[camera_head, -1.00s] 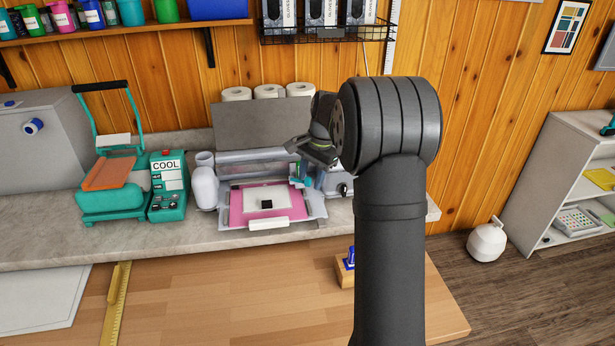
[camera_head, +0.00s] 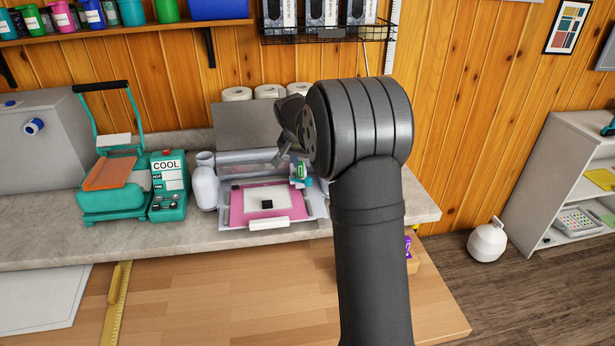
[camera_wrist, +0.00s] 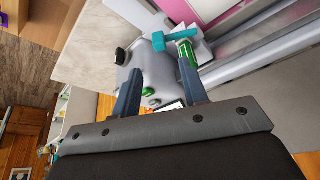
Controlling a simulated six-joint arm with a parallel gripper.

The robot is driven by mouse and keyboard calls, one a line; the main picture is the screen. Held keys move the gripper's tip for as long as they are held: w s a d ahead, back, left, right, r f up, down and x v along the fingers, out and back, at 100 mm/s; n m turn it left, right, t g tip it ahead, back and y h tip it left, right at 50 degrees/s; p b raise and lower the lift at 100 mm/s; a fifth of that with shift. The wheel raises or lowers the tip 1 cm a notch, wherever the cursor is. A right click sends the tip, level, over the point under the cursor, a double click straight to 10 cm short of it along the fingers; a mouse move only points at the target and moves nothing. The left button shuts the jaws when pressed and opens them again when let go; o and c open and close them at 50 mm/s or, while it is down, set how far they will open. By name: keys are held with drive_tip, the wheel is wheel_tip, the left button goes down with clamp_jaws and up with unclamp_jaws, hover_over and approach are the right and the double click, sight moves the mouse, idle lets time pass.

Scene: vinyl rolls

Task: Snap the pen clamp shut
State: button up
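The cutting machine (camera_head: 225,172) stands on the grey counter, its lid raised, with a pink mat (camera_head: 238,207) in front. The teal pen clamp (camera_head: 307,182) is at the right of its carriage, with a green pen (camera_head: 301,170) upright in it. In the wrist view the teal clamp (camera_wrist: 178,39) and green pen (camera_wrist: 187,54) are just beyond my fingertips. My gripper (camera_wrist: 158,72) is open, its two fingers apart with nothing held between them. I cannot tell whether the clamp lever is open.
A teal heat press (camera_head: 112,192) and a teal box marked COOL (camera_head: 168,188) stand to the left. White rolls (camera_head: 237,94) stand behind the machine. A purple item (camera_head: 408,246) shows beside my arm. The wooden table (camera_head: 220,300) in front is mostly clear.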

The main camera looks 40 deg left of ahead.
sight(308, 178)
drive_tip(key=x, duration=0.7)
drive_tip(key=shift+w+f, duration=0.1)
drive_tip(key=shift+f, duration=0.15)
clamp_jaws()
